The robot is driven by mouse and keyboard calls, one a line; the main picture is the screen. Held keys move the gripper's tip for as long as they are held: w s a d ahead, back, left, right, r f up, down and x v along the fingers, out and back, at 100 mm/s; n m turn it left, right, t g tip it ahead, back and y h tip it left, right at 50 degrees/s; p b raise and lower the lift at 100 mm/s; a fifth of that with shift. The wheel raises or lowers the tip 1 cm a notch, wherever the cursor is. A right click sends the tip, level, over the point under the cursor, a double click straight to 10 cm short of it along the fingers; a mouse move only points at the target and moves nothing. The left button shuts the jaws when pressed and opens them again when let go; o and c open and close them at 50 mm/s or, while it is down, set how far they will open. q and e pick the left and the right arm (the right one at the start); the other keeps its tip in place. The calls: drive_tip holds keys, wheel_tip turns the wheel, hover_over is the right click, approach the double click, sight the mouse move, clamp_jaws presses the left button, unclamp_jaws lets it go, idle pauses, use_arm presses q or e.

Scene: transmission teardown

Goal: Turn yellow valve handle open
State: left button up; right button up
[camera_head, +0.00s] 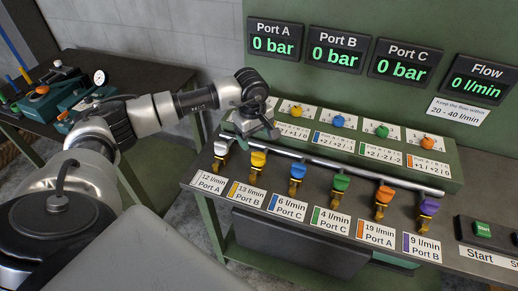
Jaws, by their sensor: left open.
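The yellow valve handle (258,159) is second from the left in a row of coloured valve handles along a silver pipe (350,170). It points down towards the front of the bench, with a brass part below it, above a label reading 13 l/min Port B. My left gripper (260,130) is open and empty, above and behind the pipe's left end, apart from the yellow handle. It partly covers the back panel's left end. My right gripper is out of view.
A white handle (221,148) stands left of the yellow one and a blue handle (297,171) right of it. Several coloured knobs sit on the panel behind. Displays read 0 bar for Ports A, B and C, and 0 l/min flow. A green Start button (482,229) is at right.

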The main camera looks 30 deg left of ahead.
sight(257, 154)
use_arm(q)
drive_tip(key=f, duration=0.2)
drive_tip(key=f+p, duration=0.1)
drive_tip(key=f, duration=0.4)
drive_tip(key=shift+w+f+p, duration=0.2)
drive_tip(key=shift+w+p, duration=0.1)
drive_tip(key=shift+w, duration=0.05)
drive_tip(key=shift+d+f, duration=0.1)
drive_tip(key=shift+f, duration=0.5)
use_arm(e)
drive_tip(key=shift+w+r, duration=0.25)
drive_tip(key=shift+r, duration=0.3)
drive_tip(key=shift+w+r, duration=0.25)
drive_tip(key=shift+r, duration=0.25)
use_arm(q)
drive_tip(key=shift+c, duration=0.9)
drive_tip(key=c, duration=0.7)
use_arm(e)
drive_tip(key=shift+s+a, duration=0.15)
